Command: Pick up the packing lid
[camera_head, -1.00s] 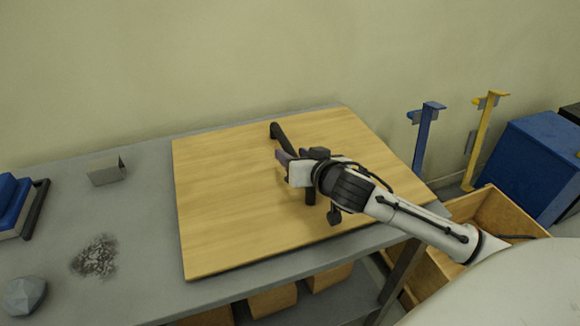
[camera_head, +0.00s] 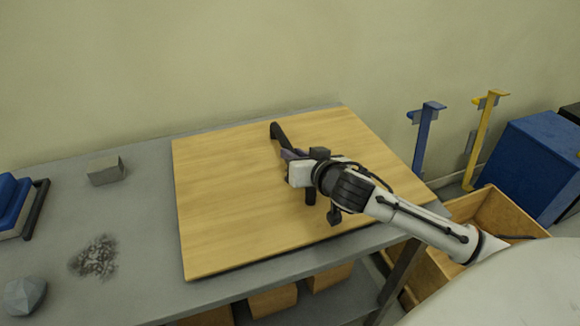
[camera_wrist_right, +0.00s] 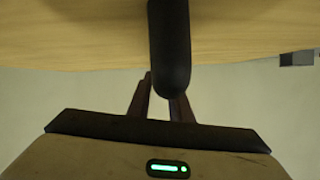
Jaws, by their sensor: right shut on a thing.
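The packing lid (camera_head: 225,215) is a wide, flat wooden board lying on the grey table. A black bar handle (camera_head: 279,133) on its top runs under my right gripper (camera_head: 288,155). The gripper is shut on this handle, with one finger on each side of it. In the right wrist view the handle (camera_wrist_right: 170,50) comes down between the two dark fingers (camera_wrist_right: 160,88). My wrist hides the middle of the handle in the head view. My left gripper is not in view.
On the table (camera_head: 140,210) at the left are a small grey block (camera_head: 105,171), a faceted grey stone (camera_head: 25,296), a dark speckled patch (camera_head: 95,257) and a blue object (camera_head: 14,205). Blue (camera_head: 428,140) and yellow (camera_head: 482,140) posts, a blue box (camera_head: 525,165) and an open wooden crate (camera_head: 490,215) stand right.

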